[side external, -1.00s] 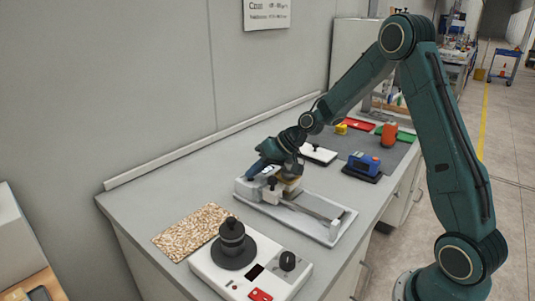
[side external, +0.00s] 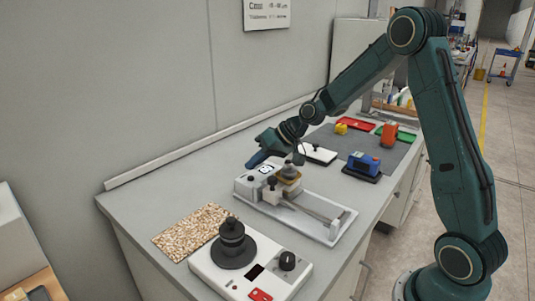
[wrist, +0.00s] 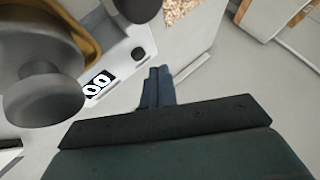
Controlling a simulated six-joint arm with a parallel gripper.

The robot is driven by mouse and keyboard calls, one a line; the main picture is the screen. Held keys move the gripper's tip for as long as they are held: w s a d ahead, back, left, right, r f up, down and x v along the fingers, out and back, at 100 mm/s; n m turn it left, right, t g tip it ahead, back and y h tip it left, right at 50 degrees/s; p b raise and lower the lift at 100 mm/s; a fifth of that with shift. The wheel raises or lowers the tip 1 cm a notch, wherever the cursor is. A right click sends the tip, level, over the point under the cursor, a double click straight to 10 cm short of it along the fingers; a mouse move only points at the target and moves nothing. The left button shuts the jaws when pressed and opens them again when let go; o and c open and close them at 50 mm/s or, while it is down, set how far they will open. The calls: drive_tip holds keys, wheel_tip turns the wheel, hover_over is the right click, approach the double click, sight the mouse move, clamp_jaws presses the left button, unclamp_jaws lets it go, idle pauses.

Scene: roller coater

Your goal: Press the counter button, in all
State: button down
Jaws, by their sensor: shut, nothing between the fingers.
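The roller coater (side external: 330,232) is a pale machine on the bench, with a brass-coloured roller part (side external: 289,176). Its counter display (side external: 267,169) is on the white housing at its left end. In the wrist view the display (wrist: 97,86) appears to read 00. A small dark round button (wrist: 137,53) sits beside the display on that housing; it also shows in the side view (side external: 250,179). My gripper (side external: 251,163) is shut and empty, above and behind the housing. In the wrist view its fingertips (wrist: 158,72) are together, to the side of the button and apart from it.
A dark-knobbed white device (side external: 288,262) and a speckled board (side external: 194,232) are at the front left. The wall borders the bench.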

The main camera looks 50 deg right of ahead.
drive_tip(key=shift+r, duration=1.8)
drive_tip(key=s+a+r+n+h, duration=0.1)
drive_tip(key=s+a+r, duration=0.15)
drive_tip(key=s, duration=0.25)
drive_tip(key=s+a+r+g+h, duration=0.1)
drive_tip(key=s+r, duration=0.2)
drive_tip(key=s, duration=0.3)
drive_tip(key=s+a+r+n+h, duration=0.1)
drive_tip(key=s+a+r, duration=0.15)
drive_tip(key=s, duration=0.25)
drive_tip(key=s+d+h, duration=0.1)
drive_tip(key=s+h, duration=0.1)
drive_tip(key=s, duration=1.5)
drive_tip(key=shift+r+g, duration=0.25)
drive_tip(key=shift+g, duration=0.15)
